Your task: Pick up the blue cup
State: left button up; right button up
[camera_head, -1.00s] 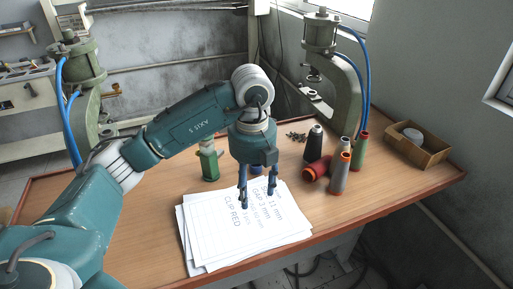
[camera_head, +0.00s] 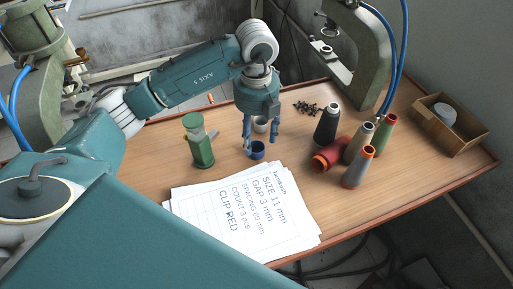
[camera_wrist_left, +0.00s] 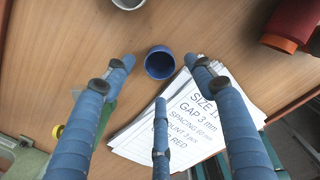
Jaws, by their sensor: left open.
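The small dark blue cup (camera_head: 257,151) stands on the wooden table just behind the paper sheets. It also shows in the left wrist view (camera_wrist_left: 159,63), upright with its open mouth facing up. My left gripper (camera_head: 260,143) points down at the cup, with its blue fingers spread. In the left wrist view, the three fingers of the left gripper (camera_wrist_left: 160,90) are apart with nothing between them. The cup appears beyond the fingertips, between the two outer ones; I cannot tell the exact height gap. My right gripper is not in view.
A white cup (camera_head: 261,124) stands close behind the blue one. A green bottle-like object (camera_head: 199,142) is to the left. Several thread spools (camera_head: 327,124) stand or lie to the right. Printed sheets (camera_head: 240,215) lie in front. A cardboard box (camera_head: 448,125) is at far right.

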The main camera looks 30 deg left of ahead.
aim_at(257, 147)
pick_arm(q)
notch_tip(257, 147, down, 4)
jog(key=shift+w+f+p, duration=0.1)
jog(key=shift+f+p, duration=0.1)
jog(key=shift+p, duration=0.9)
jog(key=shift+f, duration=0.5)
jog(key=c, duration=0.8)
jog(key=shift+c, duration=1.1)
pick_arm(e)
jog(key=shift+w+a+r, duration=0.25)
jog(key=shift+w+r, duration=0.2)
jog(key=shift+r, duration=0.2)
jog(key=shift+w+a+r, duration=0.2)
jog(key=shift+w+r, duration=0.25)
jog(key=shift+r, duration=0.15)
